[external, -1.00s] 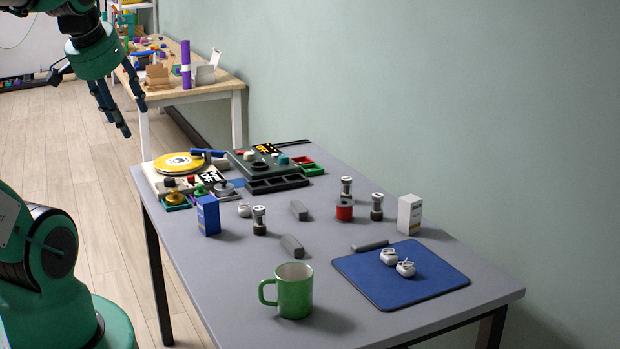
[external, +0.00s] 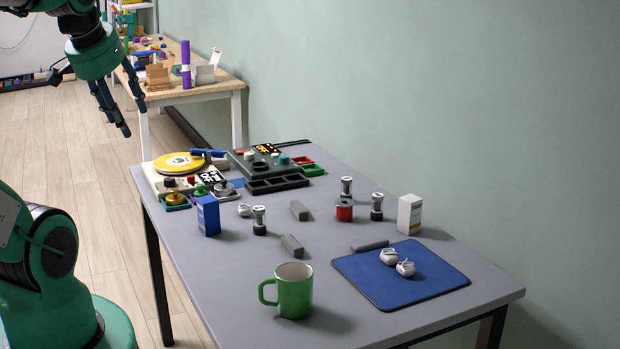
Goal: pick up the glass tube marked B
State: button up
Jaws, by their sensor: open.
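Three small upright cylinders with pale and dark bands stand on the grey table: one at the centre left (external: 259,220), one at the back (external: 346,187) and one to the right (external: 377,206). They may be the glass tubes, but no letter is readable on any, so I cannot tell which is B. My gripper (external: 130,118) hangs at the upper left, its dark fingers apart and empty. It is well away from the cylinders, to the left of the grey table in the picture.
The grey table (external: 230,285) also holds a green mug (external: 294,290), a blue mat (external: 362,285) with white earbud-like pieces, blue (external: 208,215) and white (external: 409,214) boxes, a red-banded can (external: 344,211) and grey blocks (external: 292,245). A yellow turntable (external: 179,163) stands at the far left.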

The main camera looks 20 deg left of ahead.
jog(key=w+d+r+p, duration=0.1)
jog(key=w+r+p, duration=0.15)
jog(key=w, duration=0.65)
jog(key=w+d+r+p, duration=0.1)
jog(key=w+r, duration=0.2)
jog(key=w, duration=0.6)
jog(key=w+d+f+n+p, duration=0.1)
jog(key=w+d, duration=0.2)
jog(key=w, duration=0.6)
jog(key=w+d+f+p, duration=0.1)
jog(key=w+d+p, duration=0.15)
jog(key=w, duration=0.75)
jog(key=w+d+f+g+p, duration=0.1)
jog(key=w+d+f, duration=0.45)
jog(key=w, duration=0.25)
jog(key=w+d+f+p, duration=0.1)
jog(key=w+d+f, duration=0.3)
jog(key=w+f, duration=0.25)
jog(key=w+d+f+p, duration=0.1)
jog(key=w+d+f, duration=0.3)
jog(key=f, duration=0.3)
jog(key=w+d+f+n+p, duration=0.1)
jog(key=w+d+f, duration=0.4)
jog(key=f, duration=0.3)
jog(key=shift+w+d+y, duration=0.25)
jog(key=shift+w+y, duration=0.05)
jog(key=shift+y, duration=0.1)
